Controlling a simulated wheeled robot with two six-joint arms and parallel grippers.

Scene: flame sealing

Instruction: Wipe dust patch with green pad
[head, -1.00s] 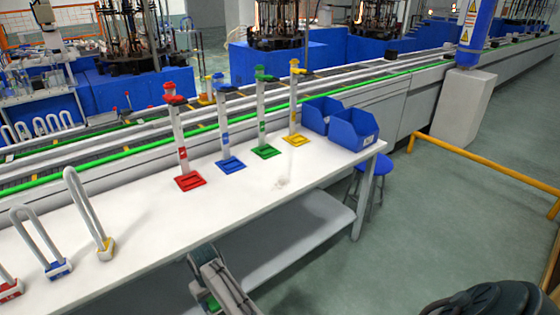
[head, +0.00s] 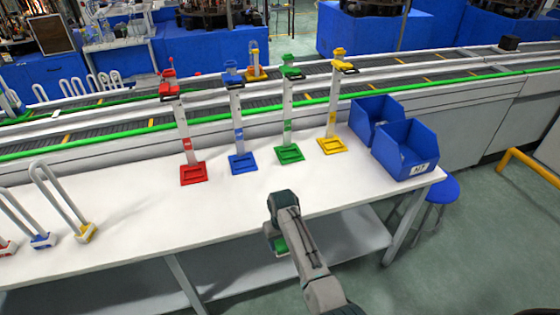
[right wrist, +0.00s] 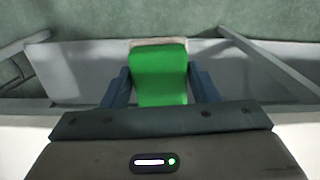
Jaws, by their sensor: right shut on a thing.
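The green pad (head: 279,244) is held in my right gripper (head: 277,232), at the front edge of the white table (head: 130,195) in the head view. In the right wrist view the pad (right wrist: 158,85) sits between the two dark fingers, with a pale edge at its far end. My right gripper is shut on it. The lower shelf and floor show beyond the pad. My left gripper is not in view.
Red (head: 193,174), blue (head: 242,163), green (head: 289,154) and yellow (head: 332,145) stands line the table's back. Two blue bins (head: 405,150) sit at the right end. White loops on coloured bases (head: 85,233) stand at left. The middle front is clear.

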